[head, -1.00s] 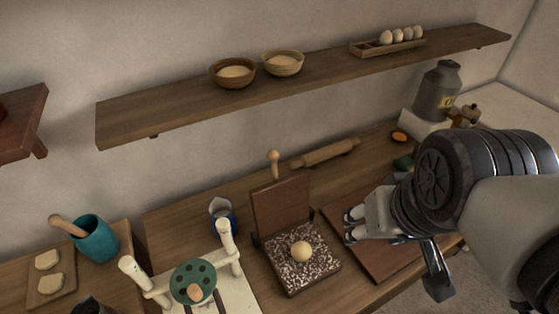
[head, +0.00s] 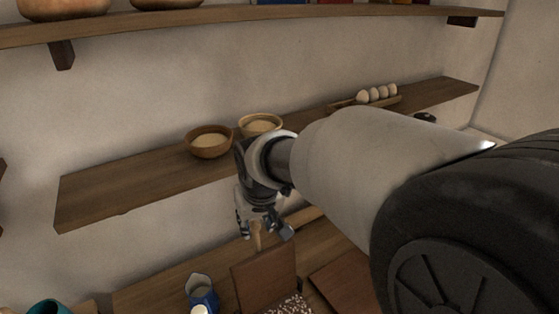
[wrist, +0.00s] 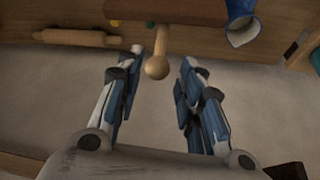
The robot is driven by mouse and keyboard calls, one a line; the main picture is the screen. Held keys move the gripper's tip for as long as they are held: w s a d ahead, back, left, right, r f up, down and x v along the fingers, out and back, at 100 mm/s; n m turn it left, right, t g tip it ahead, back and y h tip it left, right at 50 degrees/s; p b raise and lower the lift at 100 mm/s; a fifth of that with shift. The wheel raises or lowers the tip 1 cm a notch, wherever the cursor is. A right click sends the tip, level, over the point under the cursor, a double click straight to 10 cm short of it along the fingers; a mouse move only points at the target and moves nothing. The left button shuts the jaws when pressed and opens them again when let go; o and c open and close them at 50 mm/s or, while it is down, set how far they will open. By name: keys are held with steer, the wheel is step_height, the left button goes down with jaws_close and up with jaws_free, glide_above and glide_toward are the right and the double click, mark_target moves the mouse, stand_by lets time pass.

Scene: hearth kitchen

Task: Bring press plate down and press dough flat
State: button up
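The press plate (head: 265,275) is a brown wooden board standing raised at the back of the press, with a round-knobbed wooden handle (head: 257,240) on its top edge. The speckled press base (head: 290,307) shows only in part at the bottom of the head view. The dough is out of view now. My gripper (head: 264,232) is open above the plate, at the handle. In the wrist view the handle's knob (wrist: 157,67) lies between the spread fingers, with a gap on each side.
A blue jug (head: 201,293) stands left of the press. A rolling pin (wrist: 80,38) lies behind it. A wall shelf (head: 110,195) with two bowls (head: 209,142) and an egg tray (head: 350,104) runs close behind my wrist. A board (head: 345,280) lies to the right.

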mark_target(255, 239)
steer(key=b+x, duration=0.2)
steer(key=x, duration=1)
steer(key=shift+b, duration=0.35)
jaws_close()
